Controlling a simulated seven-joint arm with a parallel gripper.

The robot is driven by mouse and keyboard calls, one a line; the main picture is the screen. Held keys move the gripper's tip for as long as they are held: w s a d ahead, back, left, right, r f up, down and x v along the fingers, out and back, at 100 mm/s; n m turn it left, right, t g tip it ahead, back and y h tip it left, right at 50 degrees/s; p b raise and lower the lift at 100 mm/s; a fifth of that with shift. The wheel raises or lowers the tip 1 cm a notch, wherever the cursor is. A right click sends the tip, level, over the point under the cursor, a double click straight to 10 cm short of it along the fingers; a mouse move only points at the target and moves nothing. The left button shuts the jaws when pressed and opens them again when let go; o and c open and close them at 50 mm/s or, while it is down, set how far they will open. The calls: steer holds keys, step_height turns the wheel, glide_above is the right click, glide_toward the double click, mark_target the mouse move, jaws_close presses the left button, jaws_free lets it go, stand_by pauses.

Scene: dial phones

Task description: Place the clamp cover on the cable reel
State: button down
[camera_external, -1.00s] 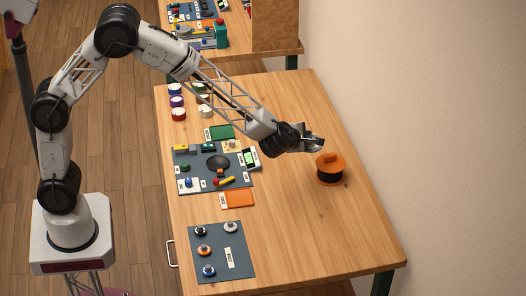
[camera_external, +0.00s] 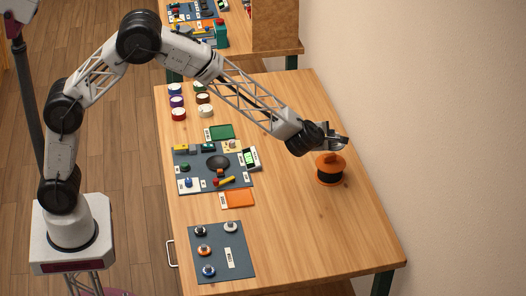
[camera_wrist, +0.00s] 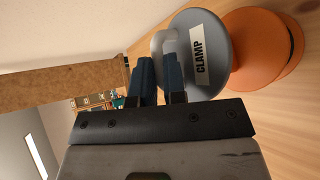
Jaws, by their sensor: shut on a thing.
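The clamp cover is a grey disc (camera_wrist: 217,78) with a white "CLAMP" label and a pale grey handle. My gripper (camera_wrist: 158,66) is shut on this handle, its two dark blue fingers against it. In the external view my gripper (camera_external: 338,140) is just above the cable reel (camera_external: 331,178), which has orange flanges and a black winding and stands upright on the table. In the wrist view the orange reel (camera_wrist: 262,48) lies directly beyond the grey disc, which hides part of it. I cannot tell whether cover and reel touch.
A dark panel (camera_external: 200,162) with dials and a phone-like device is on the table (camera_external: 300,235) left of the reel. Another dark mat (camera_external: 238,268) with several knobs lies nearer. Several round coloured pieces (camera_external: 176,101) stand at the back left. Table around the reel is clear.

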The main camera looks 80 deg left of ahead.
steer(key=shift+f, duration=0.1)
steer(key=shift+f, duration=1.65)
steer(key=shift+f, duration=0.55)
steer(key=c, duration=1.2)
jaws_free()
steer(key=shift+f, duration=0.1)
steer(key=shift+r, duration=0.6)
steer(key=v, duration=1.2)
